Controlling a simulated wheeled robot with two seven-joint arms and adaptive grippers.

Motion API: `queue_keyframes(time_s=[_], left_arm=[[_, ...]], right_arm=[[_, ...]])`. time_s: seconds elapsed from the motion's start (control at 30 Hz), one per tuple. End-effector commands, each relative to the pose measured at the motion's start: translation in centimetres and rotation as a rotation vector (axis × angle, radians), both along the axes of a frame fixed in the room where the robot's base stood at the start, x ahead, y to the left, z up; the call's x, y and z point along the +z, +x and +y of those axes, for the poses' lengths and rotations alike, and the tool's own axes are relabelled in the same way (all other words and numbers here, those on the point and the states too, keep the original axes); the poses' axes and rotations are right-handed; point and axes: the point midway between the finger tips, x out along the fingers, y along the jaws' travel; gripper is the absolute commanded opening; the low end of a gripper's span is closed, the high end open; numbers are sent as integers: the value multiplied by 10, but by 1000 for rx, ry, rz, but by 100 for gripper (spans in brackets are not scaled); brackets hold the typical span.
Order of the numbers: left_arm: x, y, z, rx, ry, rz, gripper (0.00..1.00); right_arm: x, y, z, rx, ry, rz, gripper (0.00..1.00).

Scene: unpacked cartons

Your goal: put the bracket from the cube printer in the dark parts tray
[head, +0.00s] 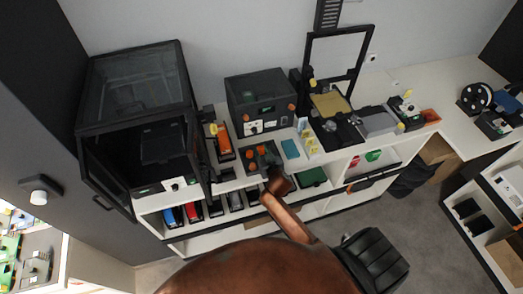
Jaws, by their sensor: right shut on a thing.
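The cube printer (258,90), a dark box with a pale control panel at its lower front, stands at the back middle of the white counter. My right arm reaches up from the bottom, and its dark right gripper (262,158) is over the counter just in front of the cube printer. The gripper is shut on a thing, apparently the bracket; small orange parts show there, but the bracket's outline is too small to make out. I cannot clearly tell the dark parts tray from the dark shapes around the gripper. My left gripper is not in view.
A large black enclosed printer (137,85) stands at the left. An open-frame printer (340,75) stands right of the cube printer. A black stool (372,262) stands on the floor.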

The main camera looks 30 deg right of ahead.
Motion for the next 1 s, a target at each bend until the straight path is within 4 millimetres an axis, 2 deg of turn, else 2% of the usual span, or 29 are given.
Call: queue_keyframes(time_s=[0.27, 0.3, 0.4, 0.73, 0.87, 1.0], left_arm=[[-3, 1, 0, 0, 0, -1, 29], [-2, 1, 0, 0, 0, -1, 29], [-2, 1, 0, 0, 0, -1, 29], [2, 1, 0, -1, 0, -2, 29], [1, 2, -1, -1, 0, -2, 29], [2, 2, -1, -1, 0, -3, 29]], right_arm=[[-4, 0, 0, 0, 1, 1, 12], [-3, 0, 0, 0, 0, 0, 27], [-3, 0, 0, 0, 0, 0, 32], [3, 0, 0, 0, 0, 0, 32], [7, -17, 4, 0, 2, 0, 32], [18, -44, 11, 0, 3, 0, 32]])
